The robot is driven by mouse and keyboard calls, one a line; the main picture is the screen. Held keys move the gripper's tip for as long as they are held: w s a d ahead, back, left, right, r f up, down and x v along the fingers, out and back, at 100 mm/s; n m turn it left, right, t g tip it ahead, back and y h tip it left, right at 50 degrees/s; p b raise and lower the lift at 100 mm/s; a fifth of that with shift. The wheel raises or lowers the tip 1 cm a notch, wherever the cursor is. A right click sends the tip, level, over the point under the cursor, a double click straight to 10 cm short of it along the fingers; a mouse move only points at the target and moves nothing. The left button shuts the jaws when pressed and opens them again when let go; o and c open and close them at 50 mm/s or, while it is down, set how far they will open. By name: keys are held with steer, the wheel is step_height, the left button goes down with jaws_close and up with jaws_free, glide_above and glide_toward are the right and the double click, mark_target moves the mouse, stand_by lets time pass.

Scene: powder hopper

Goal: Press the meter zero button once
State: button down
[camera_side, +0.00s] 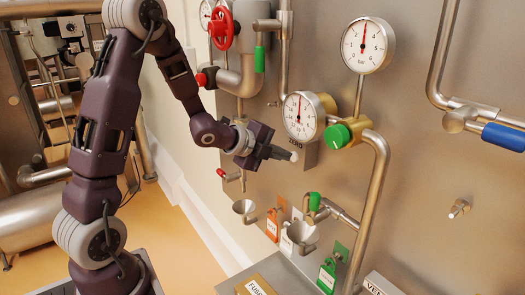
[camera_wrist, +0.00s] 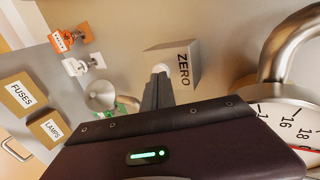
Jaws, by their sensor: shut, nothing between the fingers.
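The meter is a round white dial (camera_side: 300,116) on the panel, with a grey box (camera_side: 310,156) marked ZERO below it. The box also shows in the wrist view (camera_wrist: 181,68). A small white round button (camera_wrist: 160,68) sits on the box's face, and it shows in the side view (camera_side: 294,156) at my fingertips. My gripper (camera_side: 287,154) is shut and empty, and its dark fingers (camera_wrist: 158,80) point at the button. The fingertips overlap the button's lower edge in the wrist view. I cannot tell whether they touch it. Part of the dial (camera_wrist: 292,128) shows at the right there.
A green knob (camera_side: 337,136) and a steel pipe (camera_side: 376,180) stand just right of the box. A second dial (camera_side: 367,45) is above. A red handwheel (camera_side: 222,29) is upper left.

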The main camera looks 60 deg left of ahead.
steer(key=f+v, duration=0.1)
steer(key=v, duration=1.1)
steer(key=shift+s, duration=0.3)
steer(key=s+d+r+n+g, duration=0.1)
steer(key=s+d+n+g, duration=0.2)
steer(key=s+d+n, duration=0.3)
steer(key=s+d+r+n+g, duration=0.2)
steer(key=s+d+n, duration=0.5)
steer(key=s+n, duration=0.5)
steer(key=shift+s+d+g, duration=0.25)
steer(key=shift+s+g, duration=0.45)
steer(key=shift+s, duration=0.1)
